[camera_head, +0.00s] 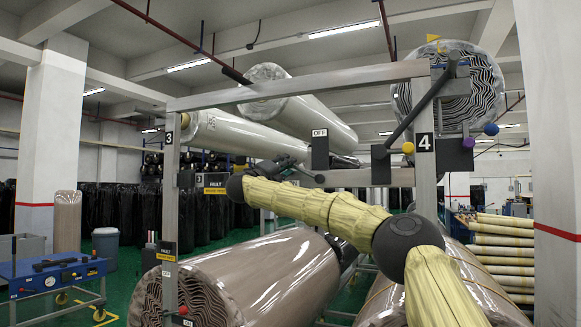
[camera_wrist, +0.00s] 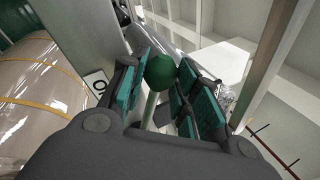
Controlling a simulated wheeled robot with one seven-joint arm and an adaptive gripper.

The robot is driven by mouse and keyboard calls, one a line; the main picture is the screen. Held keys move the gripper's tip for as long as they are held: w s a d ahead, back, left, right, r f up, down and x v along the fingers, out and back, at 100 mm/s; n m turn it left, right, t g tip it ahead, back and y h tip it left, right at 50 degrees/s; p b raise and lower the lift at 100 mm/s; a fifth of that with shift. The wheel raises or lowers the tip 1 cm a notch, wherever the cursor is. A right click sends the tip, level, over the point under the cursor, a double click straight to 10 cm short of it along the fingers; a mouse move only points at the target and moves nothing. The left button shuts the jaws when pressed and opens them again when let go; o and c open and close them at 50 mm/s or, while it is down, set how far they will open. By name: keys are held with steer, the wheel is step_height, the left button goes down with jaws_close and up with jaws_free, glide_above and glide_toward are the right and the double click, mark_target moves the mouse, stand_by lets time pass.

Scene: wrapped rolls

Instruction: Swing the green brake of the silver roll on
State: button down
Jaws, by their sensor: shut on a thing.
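The green brake (camera_wrist: 160,72) shows in the wrist view as a round green knob on a pale green rod. My gripper (camera_wrist: 165,85) is shut on this knob, with teal finger pads on both sides of it. In the head view my gripper (camera_head: 290,164) is small and dark, beyond my bent arm and near an OFF sign (camera_head: 320,133). The green knob is hidden there. Two pale, shiny rolls, an upper one (camera_head: 300,112) and a lower one (camera_head: 235,132), lie high on the frame; I cannot tell which one is the silver roll.
A grey metal frame (camera_head: 300,86) with posts marked 3 and 4 stands close around my arm. Yellow (camera_head: 408,148), purple (camera_head: 468,142) and blue (camera_head: 491,129) knobs sit near post 4. Brown wrapped rolls (camera_head: 275,275) lie below. Green floor shows at the left.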

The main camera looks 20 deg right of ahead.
steer(key=shift+w+f+n+t+b, duration=0.15)
steer(key=shift+f+n+t+b, duration=0.5)
steer(key=shift+n, duration=0.55)
steer(key=shift+a+f+y, duration=0.1)
steer(key=shift+f+y, duration=0.15)
steer(key=shift+y, duration=0.05)
steer(key=c, duration=1)
jaws_free()
steer(key=shift+r, duration=0.15)
steer(key=v, duration=1.2)
steer(key=shift+w+f, duration=0.15)
steer(key=shift+f, duration=0.1)
